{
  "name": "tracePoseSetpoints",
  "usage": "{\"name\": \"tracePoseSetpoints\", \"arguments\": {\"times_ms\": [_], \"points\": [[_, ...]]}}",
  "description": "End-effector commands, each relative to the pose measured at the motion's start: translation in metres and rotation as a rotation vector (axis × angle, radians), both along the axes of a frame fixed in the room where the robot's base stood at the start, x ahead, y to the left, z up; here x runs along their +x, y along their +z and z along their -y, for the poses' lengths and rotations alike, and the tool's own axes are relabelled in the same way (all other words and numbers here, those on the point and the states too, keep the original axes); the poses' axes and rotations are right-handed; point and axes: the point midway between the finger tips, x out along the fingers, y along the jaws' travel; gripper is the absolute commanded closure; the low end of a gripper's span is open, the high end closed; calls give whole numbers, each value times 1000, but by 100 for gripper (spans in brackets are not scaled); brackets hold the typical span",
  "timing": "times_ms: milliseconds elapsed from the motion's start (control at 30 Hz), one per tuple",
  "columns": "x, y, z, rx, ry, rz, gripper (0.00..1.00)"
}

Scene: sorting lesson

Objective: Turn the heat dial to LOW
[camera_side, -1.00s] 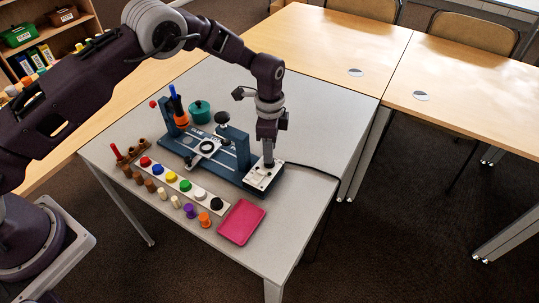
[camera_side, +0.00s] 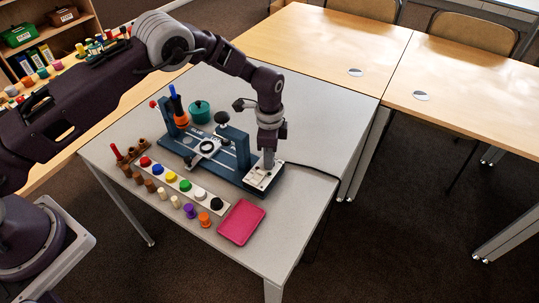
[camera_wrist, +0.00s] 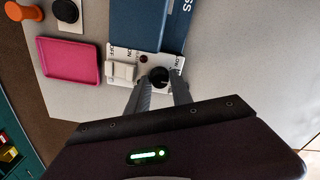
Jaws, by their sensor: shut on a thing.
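The heat dial (camera_wrist: 158,75) is a round black knob on a white control panel (camera_wrist: 117,55) in the wrist view. My gripper (camera_wrist: 160,80) is shut on the dial, with one finger on either side of it. In the side view my gripper (camera_side: 268,163) points straight down onto the white panel (camera_side: 257,182) at the right end of the blue machine (camera_side: 228,170), and it hides the dial there. The dial's pointer and the LOW mark cannot be read.
A white rocker switch (camera_wrist: 121,71) sits beside the dial on the panel. A pink tray (camera_side: 241,222) lies in front of the machine. A strip of coloured caps (camera_side: 172,178) lies to the left. A black cable runs off behind the panel.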

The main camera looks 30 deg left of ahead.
Motion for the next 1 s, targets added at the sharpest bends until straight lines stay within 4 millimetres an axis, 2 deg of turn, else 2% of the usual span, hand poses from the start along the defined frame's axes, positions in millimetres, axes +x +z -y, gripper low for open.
{"name": "tracePoseSetpoints", "arguments": {"times_ms": [167, 700, 1000], "points": [[0, 0, -1, 1, 89, 0, 100], [0, 1, -1, 2, 557, -1, 100], [0, 0, -1, 2, 749, 0, 100]]}}
